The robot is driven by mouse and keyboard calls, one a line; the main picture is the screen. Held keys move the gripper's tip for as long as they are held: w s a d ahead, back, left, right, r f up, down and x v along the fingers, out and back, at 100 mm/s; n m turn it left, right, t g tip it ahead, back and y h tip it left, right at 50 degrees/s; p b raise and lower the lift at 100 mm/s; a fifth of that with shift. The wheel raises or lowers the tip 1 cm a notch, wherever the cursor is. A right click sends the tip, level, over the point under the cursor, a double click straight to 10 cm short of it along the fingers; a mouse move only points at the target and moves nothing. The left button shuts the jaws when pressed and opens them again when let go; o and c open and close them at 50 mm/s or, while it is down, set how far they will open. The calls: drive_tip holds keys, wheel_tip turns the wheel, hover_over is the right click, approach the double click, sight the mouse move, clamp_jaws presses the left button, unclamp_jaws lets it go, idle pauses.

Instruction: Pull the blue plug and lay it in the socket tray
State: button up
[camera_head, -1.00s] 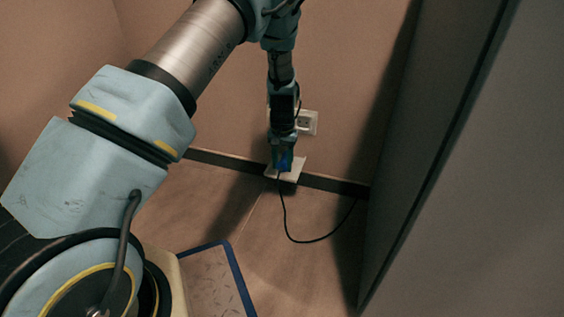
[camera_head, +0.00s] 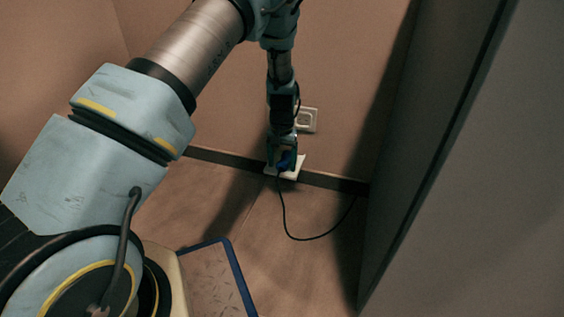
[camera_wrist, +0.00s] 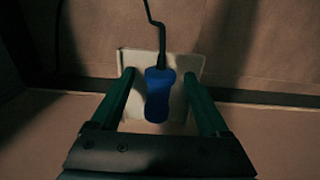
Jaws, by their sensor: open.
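My gripper (camera_head: 282,163) is open around the plug. The wrist view shows one finger on each side of it with a gap on both sides. I cannot tell how firmly the plug rests on the tray.
A white wall socket (camera_head: 308,119) is on the wall above, with no plug seen in it. The black cable (camera_head: 284,218) loops over the floor towards a tall grey panel (camera_head: 460,180) at right. A blue-edged mat or tray (camera_head: 239,282) is at the lower front.

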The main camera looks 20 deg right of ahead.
wheel_tip(320, 180, up, 11)
drive_tip(key=p, duration=0.6)
drive_tip(key=w+a+r+n+p, duration=0.2)
drive_tip(key=a+r, duration=0.7)
drive_tip(key=a, duration=0.1)
drive_tip(key=s+a+r+n+t+p, duration=0.1)
drive_tip(key=s+a+r+n+p, duration=0.2)
drive_tip(key=a+r, duration=0.5)
drive_tip(key=s+a+r+n+p, duration=0.1)
drive_tip(key=s+a+r+p, duration=0.1)
drive_tip(key=s+a+r, duration=0.6)
drive_tip(key=s+a+r+n+t+p, duration=0.1)
drive_tip(key=s+a+r+n+p, duration=0.2)
drive_tip(key=a, duration=0.8)
wheel_tip(320, 180, up, 38)
drive_tip(key=w+m+p, duration=0.1)
drive_tip(key=p, duration=3.6)
drive_tip(key=shift+d+m, duration=0.15)
drive_tip(key=shift+m, duration=0.15)
